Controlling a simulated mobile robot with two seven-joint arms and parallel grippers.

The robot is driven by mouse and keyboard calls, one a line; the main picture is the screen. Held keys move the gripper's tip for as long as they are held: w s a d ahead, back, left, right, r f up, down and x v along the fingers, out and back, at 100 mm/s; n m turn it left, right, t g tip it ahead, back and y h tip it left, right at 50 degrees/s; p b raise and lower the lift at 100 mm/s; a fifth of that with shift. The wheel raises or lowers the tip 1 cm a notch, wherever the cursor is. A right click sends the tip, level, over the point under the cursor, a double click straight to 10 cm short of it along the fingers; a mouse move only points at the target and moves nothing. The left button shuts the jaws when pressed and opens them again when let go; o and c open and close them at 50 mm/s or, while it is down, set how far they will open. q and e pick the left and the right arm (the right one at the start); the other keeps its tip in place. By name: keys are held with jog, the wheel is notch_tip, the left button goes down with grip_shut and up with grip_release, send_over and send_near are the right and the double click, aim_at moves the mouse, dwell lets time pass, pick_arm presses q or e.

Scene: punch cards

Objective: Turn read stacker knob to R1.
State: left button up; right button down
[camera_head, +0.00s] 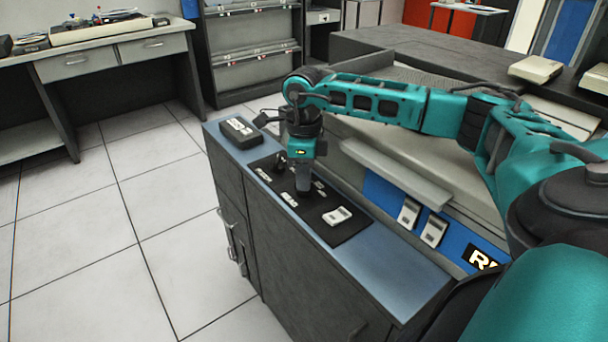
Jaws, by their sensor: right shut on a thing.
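My right gripper (303,188) points down onto the black control panel (345,232) on top of the grey cabinet. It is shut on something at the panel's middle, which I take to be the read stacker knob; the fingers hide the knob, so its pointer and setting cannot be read. Small white labels (290,199) sit on the panel around the fingertips, too small to read. A white switch plate (337,215) lies on the panel nearer to me. My left gripper is not in view.
A dark box (240,131) stands at the cabinet's far end. The blue-grey cabinet top (400,277) is bare towards me. A sloped machine cover with a ledge (395,172) and white switches (409,211) rises close on the right. Open tiled floor (150,240) lies left.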

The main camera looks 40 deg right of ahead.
jog(key=shift+n, duration=0.3)
jog(key=n+p, duration=0.1)
jog(key=n, duration=0.2)
jog(key=n+p, duration=0.1)
jog(key=n, duration=1.3)
dwell(0.3)
jog(key=c, duration=1.2)
grip_release()
jog(key=shift+o, duration=0.2)
